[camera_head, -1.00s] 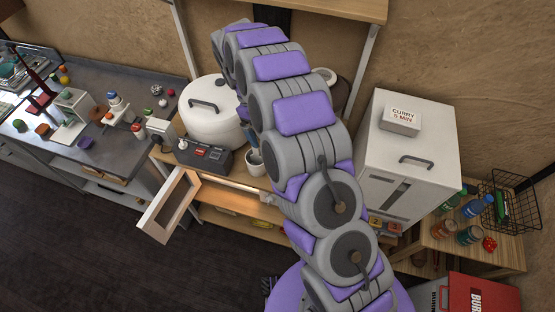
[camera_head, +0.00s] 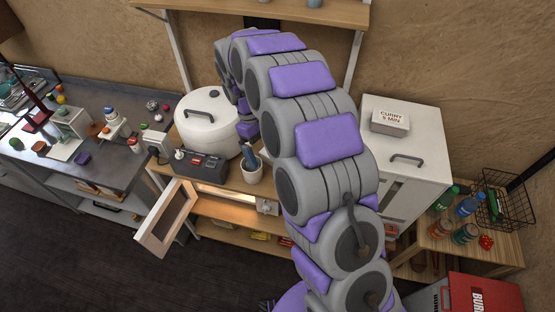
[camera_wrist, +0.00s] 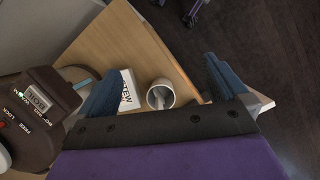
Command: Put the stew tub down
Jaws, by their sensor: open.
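A pale, round tub (camera_wrist: 160,95) stands upright on the wooden worktop in the wrist view, with something light grey inside. The same tub (camera_head: 252,171) seems to show near the worktop's front edge in the head view. A white card or box (camera_wrist: 129,90) partly reading "STEW" sits just left of it; I cannot tell whether it belongs to the tub. My gripper (camera_wrist: 163,85) is open, its blue fingers spread wide on either side of the tub and apart from it. In the head view my gripper (camera_head: 249,153) is just above the tub, partly hiding it.
A dark control box (camera_head: 201,165) and a big white lidded pot (camera_head: 210,122) stand left of the tub. A small door (camera_head: 166,216) hangs open below. A white cabinet (camera_head: 424,137) bearing a "CURRY 5 MIN" box (camera_head: 391,120) stands right of my arm.

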